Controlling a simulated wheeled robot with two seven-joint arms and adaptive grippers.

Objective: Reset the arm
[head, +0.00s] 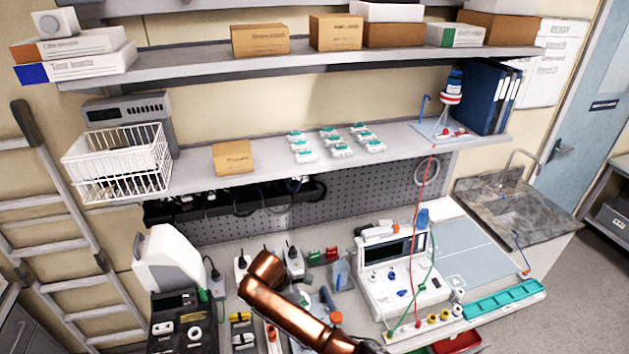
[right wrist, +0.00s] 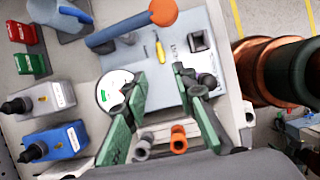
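My right arm, copper coloured, comes in from the bottom of the head view and reaches over the bench. Its gripper is mostly hidden there behind the arm. In the right wrist view the two green fingers of my right gripper (right wrist: 158,82) stand apart with nothing held between them. My left arm and gripper do not show in either view.
A blue lever with an orange knob (right wrist: 163,12) lies close to the fingers. A white machine (head: 168,262) stands left. Shelves (head: 390,160) overhang the bench; a sink (head: 510,207) is at right.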

